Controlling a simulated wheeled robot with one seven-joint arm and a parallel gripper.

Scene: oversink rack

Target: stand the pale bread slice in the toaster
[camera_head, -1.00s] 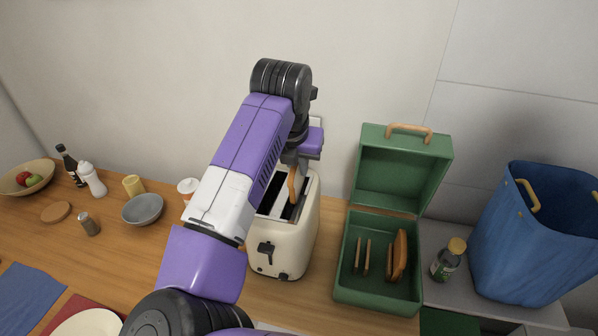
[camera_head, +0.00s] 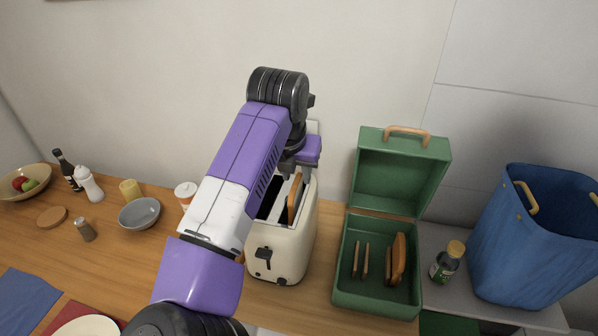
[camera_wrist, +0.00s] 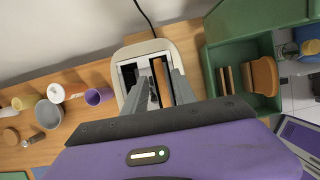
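The cream toaster (camera_head: 279,248) stands on the counter with two long slots on top. A bread slice (camera_head: 295,196) with a brown crust edge stands in its right slot, its upper part showing above the top; it also shows in the wrist view (camera_wrist: 163,82). The left slot (camera_wrist: 130,76) looks empty. My gripper (camera_wrist: 163,80) is over the toaster with a finger on each side of the slice. The fingers look spread, with a gap between the left finger and the slice. In the head view my arm hides part of the toaster's left side.
An open green bread box (camera_head: 375,294) right of the toaster holds a brown bread piece (camera_head: 399,258) and thin upright dividers. A lidded jar (camera_head: 447,262) and a blue basket (camera_head: 535,240) are further right. A grey bowl (camera_head: 139,213) and a white-lidded cup (camera_head: 185,193) stand left.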

